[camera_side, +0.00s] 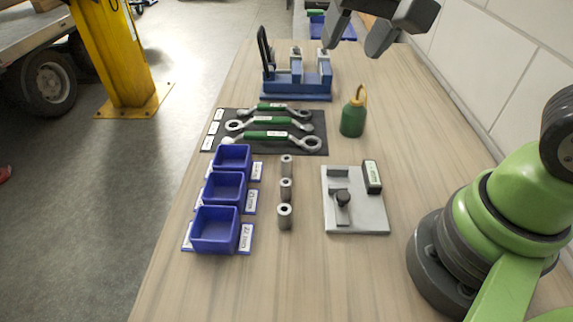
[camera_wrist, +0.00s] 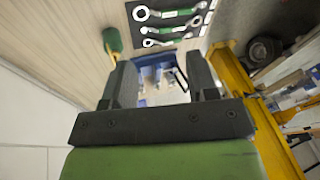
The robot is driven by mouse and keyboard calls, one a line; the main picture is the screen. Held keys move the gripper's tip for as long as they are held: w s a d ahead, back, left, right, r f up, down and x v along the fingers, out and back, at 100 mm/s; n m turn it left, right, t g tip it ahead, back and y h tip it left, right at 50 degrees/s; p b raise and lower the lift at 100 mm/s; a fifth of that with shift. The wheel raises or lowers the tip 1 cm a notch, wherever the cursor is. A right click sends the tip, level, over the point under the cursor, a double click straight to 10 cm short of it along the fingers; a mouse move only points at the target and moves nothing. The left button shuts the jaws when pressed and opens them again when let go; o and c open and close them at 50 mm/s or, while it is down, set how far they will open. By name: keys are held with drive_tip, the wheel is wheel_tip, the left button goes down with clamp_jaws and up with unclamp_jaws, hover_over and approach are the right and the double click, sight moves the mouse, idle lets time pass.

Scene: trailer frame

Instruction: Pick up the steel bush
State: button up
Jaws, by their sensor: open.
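Three grey steel bushes stand in a row on the wooden bench in the side view: a far one (camera_side: 286,165), a middle one (camera_side: 285,189) and a near one (camera_side: 284,216). They stand apart, just right of three blue bins. My gripper (camera_side: 356,46) is open and empty, high above the far end of the bench, well away from the bushes. In the wrist view my gripper (camera_wrist: 160,72) shows two dark fingers spread apart with nothing between them. No bush shows in the wrist view.
Blue bins (camera_side: 214,243) with labels stand left of the bushes. A grey plate fixture (camera_side: 358,222) lies right of them. Green-handled wrenches (camera_side: 267,135) lie on a dark mat behind. A green bottle (camera_side: 352,121) and a blue vise (camera_side: 297,84) stand farther back.

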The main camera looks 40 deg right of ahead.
drive_tip(key=w+a+f+m+g+h, duration=0.1)
drive_tip(key=w+a+f+m+g, duration=0.15)
drive_tip(key=w+f, duration=0.65)
drive_tip(key=h, duration=0.1)
hover_over(286, 159)
drive_tip(key=shift+g, duration=0.25)
drive_tip(key=f, duration=1.1)
drive_tip(key=shift+s+a+f, duration=0.1)
drive_tip(key=shift+s+a, duration=0.05)
drive_tip(key=shift+s, duration=0.15)
drive_tip(key=f, duration=0.5)
drive_tip(key=shift+w+d+f, duration=0.25)
drive_tip(key=shift+w+f, duration=0.05)
drive_tip(key=shift+w, duration=0.05)
drive_tip(key=shift+c, duration=0.2)
clamp_jaws()
